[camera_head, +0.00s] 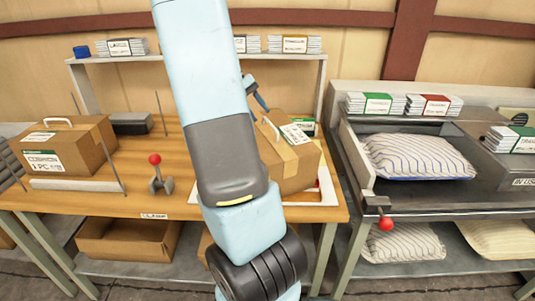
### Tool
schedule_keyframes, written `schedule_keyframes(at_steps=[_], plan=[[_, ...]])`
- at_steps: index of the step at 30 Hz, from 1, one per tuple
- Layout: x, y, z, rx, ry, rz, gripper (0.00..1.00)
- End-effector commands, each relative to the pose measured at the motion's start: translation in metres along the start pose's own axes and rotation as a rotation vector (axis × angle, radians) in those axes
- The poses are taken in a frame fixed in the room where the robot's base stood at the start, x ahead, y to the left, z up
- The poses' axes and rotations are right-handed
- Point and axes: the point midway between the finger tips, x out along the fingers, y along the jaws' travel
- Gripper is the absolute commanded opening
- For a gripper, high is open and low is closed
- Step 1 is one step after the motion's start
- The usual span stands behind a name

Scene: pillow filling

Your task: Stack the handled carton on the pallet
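A brown carton (295,165) with a white handle (271,128) and a label on top stands at the right end of the wooden bench (165,195). My light-blue arm crosses in front and hides its left part. Another closed brown carton (85,150), also with a white handle, stands at the bench's left end. A small blue and dark piece shows behind my arm, just above the right carton; I cannot tell if it belongs to my gripper. My gripper's fingers are not clearly visible. I see no pallet in this view.
A red-knobbed lever (157,170) and thin upright rods stand on the bench. An open empty box (128,240) sits below. At right, a grey station (480,190) holds a striped pillow (418,156) and a red-knobbed lever (386,222). The bench middle has some free room.

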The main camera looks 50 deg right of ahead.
Motion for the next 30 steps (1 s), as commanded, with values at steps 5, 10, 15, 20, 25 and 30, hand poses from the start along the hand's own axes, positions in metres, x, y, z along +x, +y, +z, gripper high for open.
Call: schedule_keyframes(at_steps=[5, 10, 15, 20, 25, 30], plan=[[0.024, 0.006, 0.008, 0.000, -0.003, -0.001, 0.40], [0.041, 0.005, 0.007, 0.000, -0.002, -0.001, 0.40], [0.044, 0.005, 0.007, 0.000, 0.000, 0.000, 0.40], [0.044, 0.005, 0.007, -0.001, 0.000, 0.000, 0.37], [0.044, 0.005, 0.007, -0.001, 0.000, 0.000, 0.21], [0.044, 0.005, 0.007, -0.001, 0.000, 0.000, 0.04]])
